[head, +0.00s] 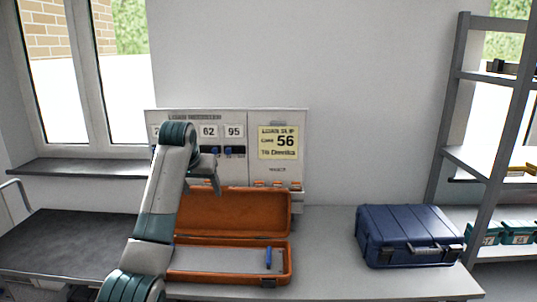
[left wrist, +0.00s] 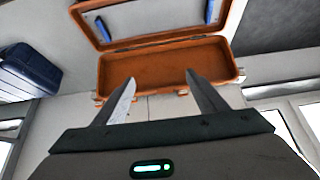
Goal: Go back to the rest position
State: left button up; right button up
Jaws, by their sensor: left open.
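My left arm comes up from the bottom left in the head view. My left gripper (head: 212,180) hangs in front of the board, above the orange case. In the left wrist view the left gripper's two fingers (left wrist: 162,88) are spread apart with nothing between them. The orange case (head: 234,212) stands open on the table, its lid raised at the back. A blue piece (head: 268,258) stands at the right of its grey insert; two blue pieces show in the left wrist view (left wrist: 101,28). My arm hides part of the case's left side. My right gripper is not in view.
A closed dark blue case (head: 408,236) stands on the table (head: 325,262) to the right. A board (head: 290,118) with number cards and a yellow slip reading 56 stands behind the orange case. A shelf rack (head: 456,120) is at right. The table between the cases is clear.

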pick_arm(q)
jog(key=s+a+f, duration=0.1)
jog(key=s+f, duration=0.7)
jog(key=f, duration=0.3)
jog(key=s+f+g, duration=0.1)
jog(key=s+f, duration=0.6)
jog(key=f, duration=0.4)
jog(key=s+a+f, duration=0.1)
jog(key=s+f, duration=0.7)
jog(key=f, duration=0.3)
jog(key=s+f+g, duration=0.1)
jog(key=s+f, duration=0.3)
jog(key=s, duration=0.4)
jog(key=s+f, duration=0.3)
jog(key=s, duration=0.5)
jog(key=s+m+g, duration=0.1)
jog(key=s, duration=2)
notch_tip(320, 180, down, 27)
jog(key=g, duration=0.1)
jog(key=s+a+f, duration=0.2)
jog(key=s+f, duration=0.7)
jog(key=s+a+f+g, duration=0.1)
jog(key=s+a+f, duration=0.1)
jog(key=s+f, duration=0.8)
jog(key=shift+m+g, duration=0.3)
jog(key=shift+m, duration=0.1)
